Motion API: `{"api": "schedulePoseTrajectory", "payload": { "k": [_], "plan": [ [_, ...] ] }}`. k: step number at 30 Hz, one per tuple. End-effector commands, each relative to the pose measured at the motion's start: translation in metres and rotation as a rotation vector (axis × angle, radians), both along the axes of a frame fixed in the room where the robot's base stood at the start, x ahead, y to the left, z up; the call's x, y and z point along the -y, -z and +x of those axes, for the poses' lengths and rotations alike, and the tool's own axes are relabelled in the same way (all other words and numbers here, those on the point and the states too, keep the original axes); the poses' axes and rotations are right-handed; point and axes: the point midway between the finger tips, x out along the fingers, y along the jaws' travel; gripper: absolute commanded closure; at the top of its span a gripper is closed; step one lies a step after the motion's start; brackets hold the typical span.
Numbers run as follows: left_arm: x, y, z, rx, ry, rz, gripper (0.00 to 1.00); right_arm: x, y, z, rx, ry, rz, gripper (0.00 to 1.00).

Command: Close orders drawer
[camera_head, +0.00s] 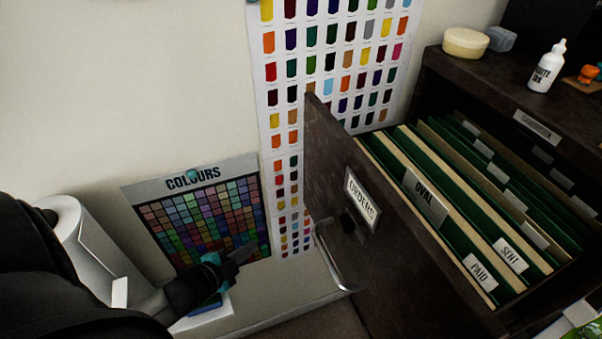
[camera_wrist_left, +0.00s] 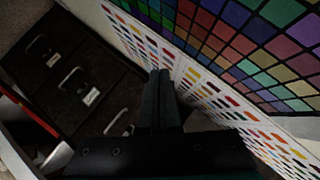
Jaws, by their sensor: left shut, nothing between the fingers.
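The orders drawer (camera_head: 325,160) is dark and stands pulled out of its cabinet at the right of the head view. Its front carries an "ORDERS" label (camera_head: 362,199) and a metal handle (camera_head: 332,262). Green and tan folders with tabs such as "OVAL", "SENT" and "PAID" fill it. My left gripper (camera_head: 242,254) is left of the drawer front, apart from it, in front of the colour chart. In the left wrist view its fingers (camera_wrist_left: 161,98) are shut together and empty. Drawer fronts with handles (camera_wrist_left: 75,85) show at the left there; their labels are unreadable. My right gripper is not in view.
The cabinet top (camera_head: 500,75) holds a round cream tub (camera_head: 466,43) and a white ink bottle (camera_head: 546,67). A "COLOURS" chart (camera_head: 205,215) and a tall swatch poster (camera_head: 335,60) hang on the wall. Free space lies between my left gripper and the drawer front.

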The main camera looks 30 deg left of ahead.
Motion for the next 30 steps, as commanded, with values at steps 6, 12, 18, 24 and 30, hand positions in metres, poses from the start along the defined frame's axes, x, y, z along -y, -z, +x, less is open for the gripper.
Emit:
{"api": "schedulePoseTrajectory", "payload": {
  "k": [6, 12, 18, 24, 30],
  "plan": [
    [0.001, -0.118, 0.022, 0.316, 0.34, 0.224, 1.0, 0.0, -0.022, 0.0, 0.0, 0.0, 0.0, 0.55],
    [0.022, -0.192, 0.016, 0.544, 0.618, 0.37, 1.0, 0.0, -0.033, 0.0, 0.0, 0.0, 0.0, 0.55],
    [0.034, -0.218, 0.007, 0.643, 0.743, 0.422, 1.0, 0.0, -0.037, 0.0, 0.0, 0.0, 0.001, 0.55],
    [0.044, -0.22, 0.018, 0.654, 0.75, 0.424, 1.0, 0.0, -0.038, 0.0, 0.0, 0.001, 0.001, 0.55],
    [0.062, -0.221, 0.043, 0.653, 0.748, 0.423, 1.0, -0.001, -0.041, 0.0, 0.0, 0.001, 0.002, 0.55]
  ]
}}
